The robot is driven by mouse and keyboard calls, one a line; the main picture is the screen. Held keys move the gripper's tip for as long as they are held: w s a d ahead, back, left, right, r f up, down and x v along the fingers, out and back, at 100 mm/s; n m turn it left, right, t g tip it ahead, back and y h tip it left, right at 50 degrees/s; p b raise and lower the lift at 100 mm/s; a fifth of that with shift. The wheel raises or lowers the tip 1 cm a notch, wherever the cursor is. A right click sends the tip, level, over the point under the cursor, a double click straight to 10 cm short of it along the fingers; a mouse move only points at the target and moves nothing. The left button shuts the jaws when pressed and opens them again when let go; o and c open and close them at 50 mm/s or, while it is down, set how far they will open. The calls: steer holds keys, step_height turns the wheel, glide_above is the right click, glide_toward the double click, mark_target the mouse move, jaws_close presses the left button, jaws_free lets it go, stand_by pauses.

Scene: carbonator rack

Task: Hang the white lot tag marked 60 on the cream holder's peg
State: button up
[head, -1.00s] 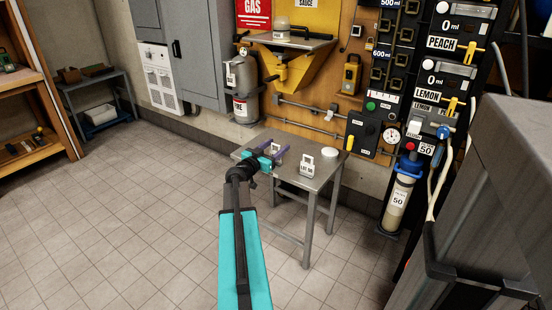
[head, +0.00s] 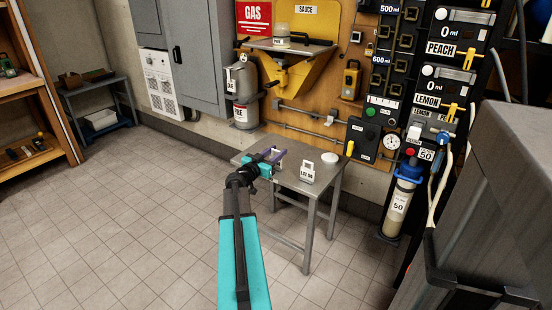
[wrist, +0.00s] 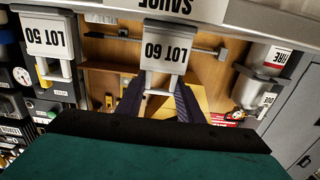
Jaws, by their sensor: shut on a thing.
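The white lot tag marked 60 (wrist: 165,54) shows upside down in the wrist view, with its pale handle between the purple fingers of my gripper (wrist: 160,100). The gripper is shut on it. In the head view my gripper (head: 272,157) is over the left part of the small metal table (head: 300,190); the tag is too small to make out there. I cannot pick out the cream holder or its peg with certainty.
A white tag marked LOT 50 (head: 307,172) stands on the table, also seen in the wrist view (wrist: 48,38). A white round item (head: 331,158) lies beside it. A grey cylinder (head: 241,85) and a yellow hopper (head: 300,70) are behind. A dispenser rack stands right.

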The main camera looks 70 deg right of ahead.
steer(key=shift+r, duration=0.15)
step_height(320, 180, up, 18)
steer(key=p, duration=0.3)
stand_by(0.8)
